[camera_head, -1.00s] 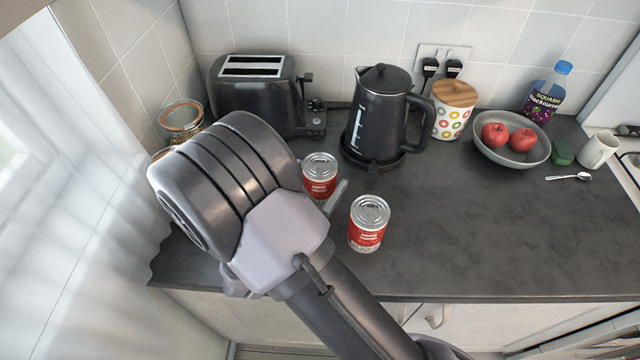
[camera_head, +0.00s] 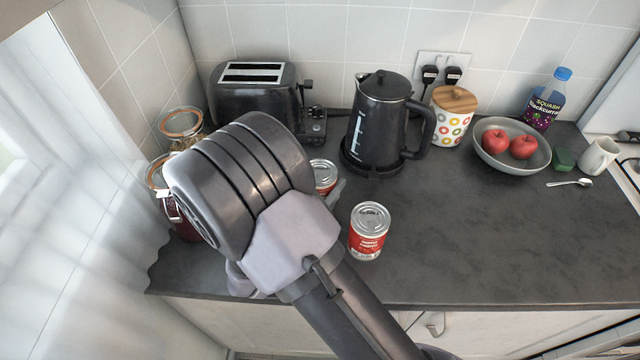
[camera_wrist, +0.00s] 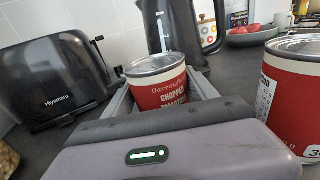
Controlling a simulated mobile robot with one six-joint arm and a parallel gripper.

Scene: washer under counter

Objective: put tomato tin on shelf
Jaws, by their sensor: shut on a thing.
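A red tomato tin (camera_wrist: 160,85) with a silver lid and "chopped tomatoes" lettering stands between my gripper's (camera_wrist: 165,92) fingers in the wrist view. My gripper is shut on it. In the head view this tin (camera_head: 324,172) is partly hidden behind my arm, at counter height beside the kettle. A second red tin (camera_head: 367,232) stands upright on the counter to the right of my arm. It also shows close at the right edge of the wrist view (camera_wrist: 292,100). I see no shelf in these views.
A black toaster (camera_head: 255,95) stands at the back left, with glass jars (camera_head: 182,125) left of it. A black kettle (camera_head: 378,120), a patterned canister (camera_head: 453,115) and a fruit bowl (camera_head: 511,148) line the back. The counter's front right is clear.

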